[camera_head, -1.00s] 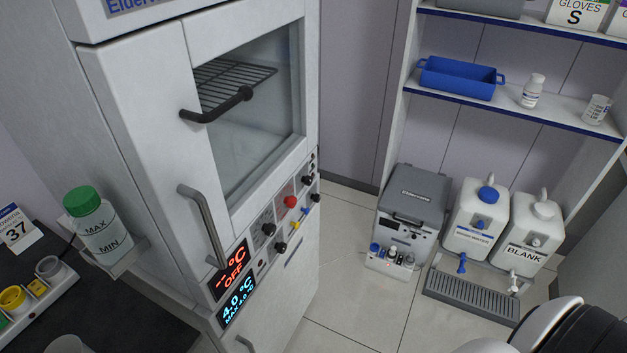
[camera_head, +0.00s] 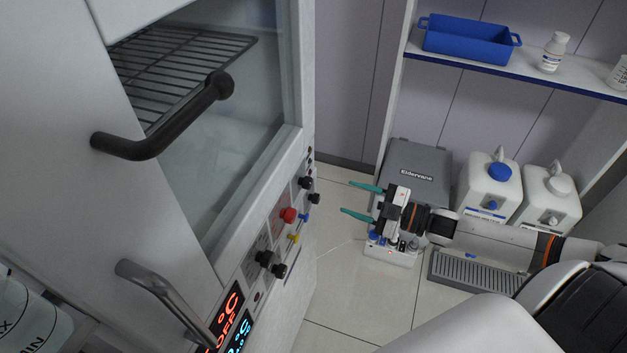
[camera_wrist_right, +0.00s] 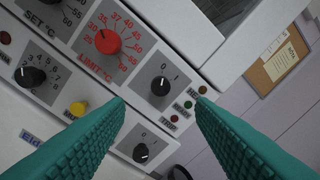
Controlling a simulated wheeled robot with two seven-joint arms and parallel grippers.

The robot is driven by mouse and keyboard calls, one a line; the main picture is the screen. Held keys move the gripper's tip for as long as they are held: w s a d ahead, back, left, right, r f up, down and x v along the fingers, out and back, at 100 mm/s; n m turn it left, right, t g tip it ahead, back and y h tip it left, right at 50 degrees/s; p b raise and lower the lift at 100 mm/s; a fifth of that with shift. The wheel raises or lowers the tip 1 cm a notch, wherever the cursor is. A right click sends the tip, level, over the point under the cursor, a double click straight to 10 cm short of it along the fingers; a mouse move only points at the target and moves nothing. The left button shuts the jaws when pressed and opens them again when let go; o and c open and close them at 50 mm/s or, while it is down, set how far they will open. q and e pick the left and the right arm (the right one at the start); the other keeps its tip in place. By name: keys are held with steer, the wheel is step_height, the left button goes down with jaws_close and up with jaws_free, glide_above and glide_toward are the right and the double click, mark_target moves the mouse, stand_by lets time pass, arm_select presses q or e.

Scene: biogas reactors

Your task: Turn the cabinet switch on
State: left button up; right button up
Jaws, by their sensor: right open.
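The tall white cabinet (camera_head: 170,215) stands at left with a knob panel on its front. Two black 0/1 rotary switches sit at the panel's far end: an upper one (camera_head: 305,182) beside the red limit knob (camera_head: 287,215), and a lower one (camera_head: 314,198). In the right wrist view the upper switch (camera_wrist_right: 160,86) lies between and beyond my teal fingertips, its mark seemingly toward 0; the lower switch (camera_wrist_right: 140,152) is nearer the left finger. My right gripper (camera_head: 347,200) is open and empty, pointing at the panel, apart from it. My left gripper is out of view.
Two door handles (camera_head: 165,125) (camera_head: 160,290) stick out. A red display (camera_head: 228,318) reads OFF. A grey box (camera_head: 415,170) and white canisters (camera_head: 488,190) stand behind the gripper.

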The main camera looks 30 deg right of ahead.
mark_target(311, 184)
steer(key=p+x, duration=0.1)
steer(key=x, duration=0.9)
steer(key=shift+d, duration=0.1)
steer(key=shift+w+a, duration=0.25)
steer(key=shift+w, duration=0.15)
steer(key=c, duration=1)
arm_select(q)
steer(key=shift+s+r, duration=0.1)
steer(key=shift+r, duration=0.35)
arm_select(e)
steer(key=shift+o, duration=0.2)
